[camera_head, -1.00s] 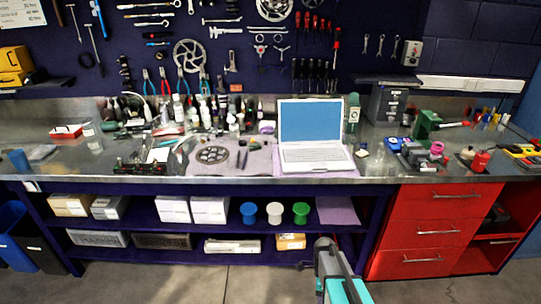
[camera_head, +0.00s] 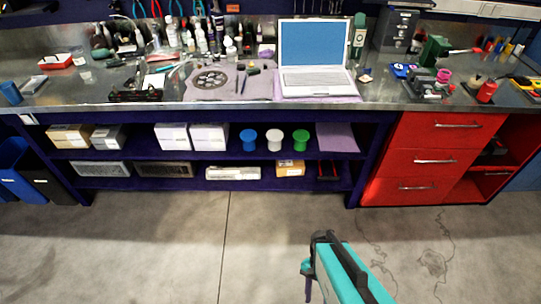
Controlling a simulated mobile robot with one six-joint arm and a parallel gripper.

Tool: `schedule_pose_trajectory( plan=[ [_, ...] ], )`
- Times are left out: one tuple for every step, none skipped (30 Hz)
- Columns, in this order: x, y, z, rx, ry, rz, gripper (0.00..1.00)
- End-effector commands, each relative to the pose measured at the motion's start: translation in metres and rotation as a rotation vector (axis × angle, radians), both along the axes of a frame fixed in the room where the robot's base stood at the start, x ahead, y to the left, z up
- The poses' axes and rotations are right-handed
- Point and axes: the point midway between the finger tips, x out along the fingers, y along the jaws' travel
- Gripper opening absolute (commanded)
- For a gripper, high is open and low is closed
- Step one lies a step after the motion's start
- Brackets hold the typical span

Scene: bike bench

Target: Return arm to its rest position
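My arm reaches up from the bottom edge, right of centre, as a teal and dark link over the bare floor. My gripper (camera_head: 308,284) seems to be the small dark part at the arm's left side, pointing down. It is low in front of the workbench (camera_head: 260,108) and apart from it. Its fingers are too small and too hidden by the arm to show whether they are open or shut. I see nothing held there.
The bench top holds a laptop (camera_head: 312,60), a disc (camera_head: 210,79), bottles and tools. Shelves below hold boxes and blue, white and green spools (camera_head: 274,140). Red drawers (camera_head: 432,160) stand right, bins (camera_head: 25,170) left. The concrete floor (camera_head: 150,250) in front is clear.

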Motion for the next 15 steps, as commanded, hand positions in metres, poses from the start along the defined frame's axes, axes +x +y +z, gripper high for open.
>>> schedule_pose_trajectory(
  plan=[
    [-0.002,0.000,0.003,0.031,-0.011,0.048,0.46],
    [-0.002,0.000,0.004,0.051,-0.018,0.078,0.46],
    [-0.002,0.000,0.004,0.077,-0.028,0.120,0.46],
    [-0.002,0.000,0.005,0.096,-0.034,0.151,0.46],
    [-0.001,0.000,0.005,0.115,-0.040,0.182,0.46],
    [-0.001,0.000,0.005,0.140,-0.049,0.224,0.46],
    [0.000,0.000,0.005,0.159,-0.055,0.255,0.46],
    [0.001,-0.001,0.005,0.177,-0.061,0.286,0.46],
    [0.003,-0.001,0.004,0.201,-0.068,0.328,0.46],
    [0.004,-0.001,0.003,0.219,-0.073,0.358,0.46],
    [0.005,-0.001,0.002,0.235,-0.077,0.386,0.46],
    [0.007,-0.001,0.001,0.255,-0.083,0.421,0.46],
    [0.008,-0.001,0.001,0.269,-0.086,0.446,0.46],
    [0.008,-0.001,0.001,0.282,-0.089,0.469,0.46],
    [0.009,-0.001,0.000,0.297,-0.092,0.494,0.46]
  ],
)
